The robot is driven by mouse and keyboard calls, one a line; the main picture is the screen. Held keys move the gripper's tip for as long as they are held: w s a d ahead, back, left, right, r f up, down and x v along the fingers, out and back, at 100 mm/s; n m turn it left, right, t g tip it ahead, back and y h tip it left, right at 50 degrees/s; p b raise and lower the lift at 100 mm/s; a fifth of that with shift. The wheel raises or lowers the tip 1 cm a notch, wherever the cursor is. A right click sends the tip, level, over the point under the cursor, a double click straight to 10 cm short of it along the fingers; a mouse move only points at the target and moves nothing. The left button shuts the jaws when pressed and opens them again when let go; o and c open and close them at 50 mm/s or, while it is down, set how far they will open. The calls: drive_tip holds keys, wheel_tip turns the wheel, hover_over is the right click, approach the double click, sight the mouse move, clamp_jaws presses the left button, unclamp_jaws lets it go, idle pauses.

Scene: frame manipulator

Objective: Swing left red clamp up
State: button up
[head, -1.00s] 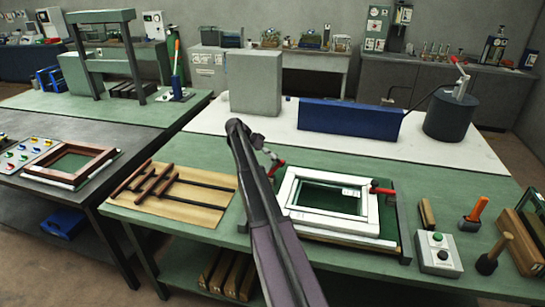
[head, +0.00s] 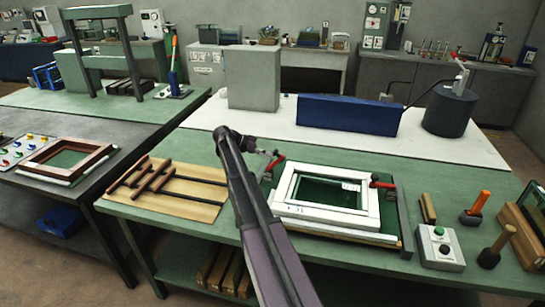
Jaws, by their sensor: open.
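The left red clamp (head: 276,162) stands at the back left corner of the white frame (head: 325,193), its red handle tilted. The right red clamp (head: 382,182) is at the frame's right side, its red end lying over the frame's edge. My gripper (head: 265,154) is small in the picture at the end of my dark arm, just left of the left clamp's handle. It is open. I cannot tell whether its fingers touch the handle. My arm covers part of the bench left of the frame.
A control box (head: 437,248) with buttons, an orange-handled tool (head: 476,207) and a mallet (head: 497,245) stand right of the frame. A board with dark bars (head: 180,193) lies at left. A blue block (head: 348,115) is behind on the white surface.

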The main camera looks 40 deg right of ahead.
drive_tip(key=s+a+n+t+h+b, duration=0.1)
drive_tip(key=a+n+t+h+b, duration=0.6)
drive_tip(key=a, duration=0.3)
drive_tip(key=shift+s+a+r+n+t+h, duration=0.2)
drive_tip(key=shift+a+n+t+h, duration=0.25)
drive_tip(key=shift+t, duration=0.25)
drive_tip(key=shift+d, duration=0.25)
drive_tip(key=d, duration=0.4)
drive_tip(key=w+d, duration=0.1)
drive_tip(key=d, duration=0.8)
drive_tip(key=shift+w+d, duration=0.2)
clamp_jaws()
